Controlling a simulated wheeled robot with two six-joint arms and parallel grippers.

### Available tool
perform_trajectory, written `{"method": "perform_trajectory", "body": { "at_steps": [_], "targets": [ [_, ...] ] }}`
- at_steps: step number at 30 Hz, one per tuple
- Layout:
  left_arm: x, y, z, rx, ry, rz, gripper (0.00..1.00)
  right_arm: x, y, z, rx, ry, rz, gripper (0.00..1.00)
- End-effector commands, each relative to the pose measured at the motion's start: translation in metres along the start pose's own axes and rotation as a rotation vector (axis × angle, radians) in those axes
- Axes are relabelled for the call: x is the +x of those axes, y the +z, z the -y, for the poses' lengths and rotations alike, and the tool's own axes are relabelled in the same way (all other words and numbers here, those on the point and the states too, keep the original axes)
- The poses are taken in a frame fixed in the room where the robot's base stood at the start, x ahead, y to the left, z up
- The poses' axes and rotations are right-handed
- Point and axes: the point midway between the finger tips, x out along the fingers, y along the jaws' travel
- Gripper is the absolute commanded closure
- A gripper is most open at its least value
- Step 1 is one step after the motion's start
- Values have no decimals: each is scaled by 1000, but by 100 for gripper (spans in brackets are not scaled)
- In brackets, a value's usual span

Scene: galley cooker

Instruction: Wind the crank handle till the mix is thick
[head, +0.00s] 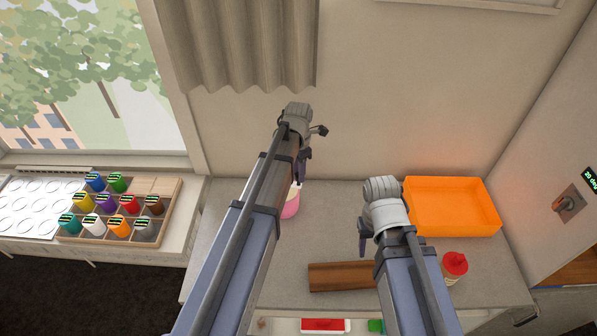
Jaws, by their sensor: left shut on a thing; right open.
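A pink tub (291,206) with a pale top stands on the grey counter, mostly hidden behind my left arm. My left gripper (302,170) points down just above it and is shut on the crank handle, which its fingers and my arm hide. The mix inside the tub cannot be seen, so I cannot tell how thick it is. My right gripper (363,240) is open and empty, above the counter to the right of the tub.
An orange tray (452,232) stands at the back right. A rack of coloured pots (150,225) sits by the window. A panel with a knob (567,204) is at the far right.

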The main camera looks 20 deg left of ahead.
Motion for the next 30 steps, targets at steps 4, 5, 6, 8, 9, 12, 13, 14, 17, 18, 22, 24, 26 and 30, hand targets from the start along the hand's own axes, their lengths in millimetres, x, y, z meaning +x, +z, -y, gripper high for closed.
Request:
{"method": "perform_trajectory", "body": {
  "at_steps": [4,5,6,8,9,12,13,14,17,18,22,24,26,30],
  "targets": [
    [0,-1,0,9,0,0,100,0,0,0,0,0,0,50],
    [0,-1,1,15,0,0,100,0,0,0,0,0,0,50],
    [0,-1,1,24,0,0,100,0,0,0,0,0,0,50],
    [0,-2,2,45,0,0,100,0,0,0,0,0,0,50],
    [0,-3,3,62,0,0,100,0,0,0,0,0,0,50],
    [0,-6,5,123,0,0,100,0,0,0,0,0,0,50],
    [0,-7,6,146,0,0,100,0,0,0,0,0,0,50],
    [0,-8,7,169,0,0,100,0,0,0,0,0,0,50],
    [0,-13,10,256,0,0,100,0,0,0,0,0,0,50],
    [0,-14,11,295,0,0,100,0,0,0,0,0,0,50],
    [0,-21,14,419,0,0,100,0,0,0,0,0,0,50],
    [0,-24,15,486,0,0,100,0,0,0,0,0,0,50],
    [0,-27,16,543,0,0,100,0,0,0,0,0,0,50],
    [0,-34,17,675,0,0,100,0,0,0,0,0,0,50]
  ]
}}
